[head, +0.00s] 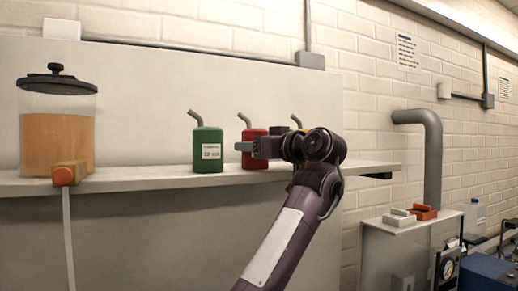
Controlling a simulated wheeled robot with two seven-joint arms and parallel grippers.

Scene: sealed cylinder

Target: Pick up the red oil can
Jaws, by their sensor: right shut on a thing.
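The red oil can (254,134) stands upright on the shelf, with its angled grey spout pointing up to the left. My right gripper (246,147) is in front of it with its jaws shut on the can. The gripper and wrist cover part of the can's front and right side, so the exact contact is partly hidden. The can's base appears at shelf level; I cannot tell if it is lifted. My left gripper is not in view.
A green can (208,150) stands just left of the red one. A grey pipe (432,150) rises at the right.

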